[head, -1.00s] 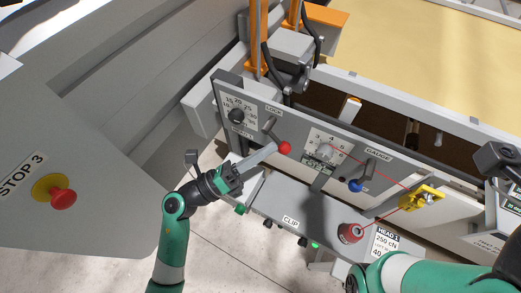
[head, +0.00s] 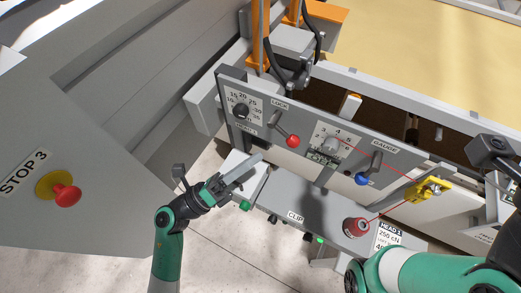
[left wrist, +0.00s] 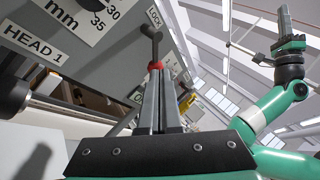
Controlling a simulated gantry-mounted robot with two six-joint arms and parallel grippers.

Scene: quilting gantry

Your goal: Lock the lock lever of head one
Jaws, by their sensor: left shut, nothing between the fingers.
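The lock lever of head one, under the LOCK label, has a red knob (head: 292,141) and slants down and to the right from its pivot on the grey panel (head: 255,125). My left gripper (head: 258,159) is shut and empty, its tips below and left of the knob and apart from it in the head view. In the left wrist view the red knob (left wrist: 155,66) shows just beyond the fingertips, which hide part of it. My right gripper (left wrist: 284,18) shows small in the left wrist view, raised away from the lever; its jaws are unclear.
A dial with a black knob (head: 241,111) sits left of the lever. The blue-knobbed gauge lever (head: 362,179) is to its right. A grey CLIP box (head: 320,205) projects below, with a red spool (head: 355,227) and thread running to a yellow piece (head: 430,190).

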